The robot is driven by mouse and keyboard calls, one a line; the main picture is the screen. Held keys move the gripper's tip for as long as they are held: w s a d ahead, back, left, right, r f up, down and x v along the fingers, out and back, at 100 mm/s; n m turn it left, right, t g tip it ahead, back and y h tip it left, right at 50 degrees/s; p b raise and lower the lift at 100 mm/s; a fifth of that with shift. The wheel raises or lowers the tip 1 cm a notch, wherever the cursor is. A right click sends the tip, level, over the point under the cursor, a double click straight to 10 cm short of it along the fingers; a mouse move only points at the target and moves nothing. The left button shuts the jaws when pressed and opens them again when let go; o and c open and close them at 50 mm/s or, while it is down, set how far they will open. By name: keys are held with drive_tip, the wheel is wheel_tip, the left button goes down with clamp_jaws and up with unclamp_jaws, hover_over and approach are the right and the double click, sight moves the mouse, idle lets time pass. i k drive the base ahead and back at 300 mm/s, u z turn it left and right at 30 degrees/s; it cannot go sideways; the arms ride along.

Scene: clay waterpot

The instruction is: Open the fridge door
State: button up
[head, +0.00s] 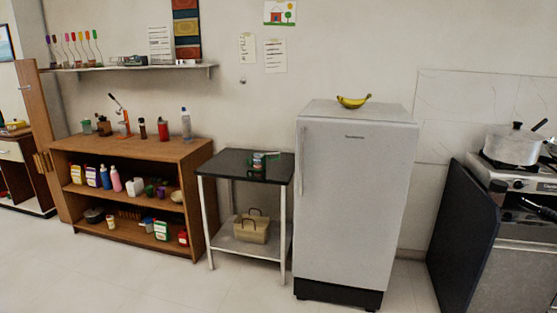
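A white single-door fridge (352,200) stands upright against the wall, right of centre in the head view. Its door (350,205) is shut and faces me. A slim vertical handle (302,160) runs along the door's upper left edge. The fridge has a dark base strip at the floor. My gripper is not in the head view, so its position and state do not show.
A black-topped side table (235,166) stands close to the fridge's left side. A wooden shelf unit (140,150) is further left. A dark panel (462,230) and a stove (525,185) with a pot (513,147) are right. Bananas (353,101) lie on the fridge. The floor in front is clear.

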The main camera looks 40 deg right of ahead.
sight(353, 179)
drive_tip(key=z, duration=0.1)
drive_tip(key=i, duration=0.9)
drive_tip(key=u, duration=0.2)
drive_tip(key=k, duration=0.9)
drive_tip(key=z, duration=0.15)
drive_tip(key=i, duration=0.75)
